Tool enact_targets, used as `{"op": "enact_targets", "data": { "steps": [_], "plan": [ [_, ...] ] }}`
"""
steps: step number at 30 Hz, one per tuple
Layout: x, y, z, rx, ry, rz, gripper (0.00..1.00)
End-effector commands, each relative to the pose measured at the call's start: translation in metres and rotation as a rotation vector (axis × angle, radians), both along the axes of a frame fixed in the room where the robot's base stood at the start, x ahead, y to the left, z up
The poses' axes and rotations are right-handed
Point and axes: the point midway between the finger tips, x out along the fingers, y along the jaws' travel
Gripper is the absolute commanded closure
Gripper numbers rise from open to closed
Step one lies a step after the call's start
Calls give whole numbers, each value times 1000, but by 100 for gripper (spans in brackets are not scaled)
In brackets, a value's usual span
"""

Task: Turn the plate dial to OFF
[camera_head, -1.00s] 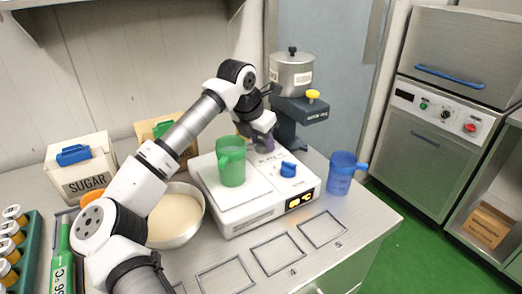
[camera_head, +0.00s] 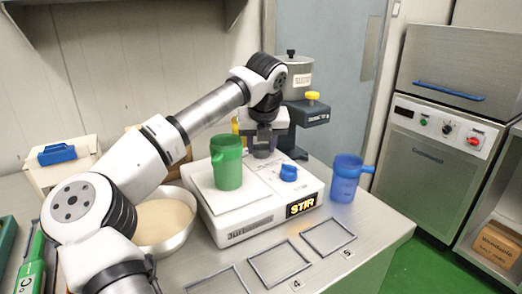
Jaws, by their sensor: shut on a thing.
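The white hot plate (camera_head: 238,222) stands on the bench, its front display (camera_head: 300,207) reading STIR. My gripper (camera_head: 263,148) points down over the plate's back right part. It is shut on a purple piece (camera_head: 262,153), which looks like the plate dial. The fingers hide most of it, so its pointer cannot be read. Lettering on the plate top beside it is too small to read. A blue knob (camera_head: 289,173) sits nearer the front on the same plate, apart from my gripper.
A green jug (camera_head: 227,165) stands on the plate's left part. A blue jug (camera_head: 345,180) stands right of the plate. A metal pot on a stand (camera_head: 307,110) is behind. Marked squares (camera_head: 280,264) in front are empty.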

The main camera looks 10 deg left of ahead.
Motion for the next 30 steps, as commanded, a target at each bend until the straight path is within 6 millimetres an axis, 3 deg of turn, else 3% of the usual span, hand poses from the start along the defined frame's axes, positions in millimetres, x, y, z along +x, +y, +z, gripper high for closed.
{"op": "enact_targets", "data": {
  "steps": [20, 21, 25, 30],
  "plan": [
    [0, 0, 0, -1, 0, 60, 84],
    [0, 0, 0, -1, 0, 60, 57],
    [0, 0, 0, -1, 0, 60, 40],
    [0, 0, 0, -1, 0, 59, 40]
  ]
}}
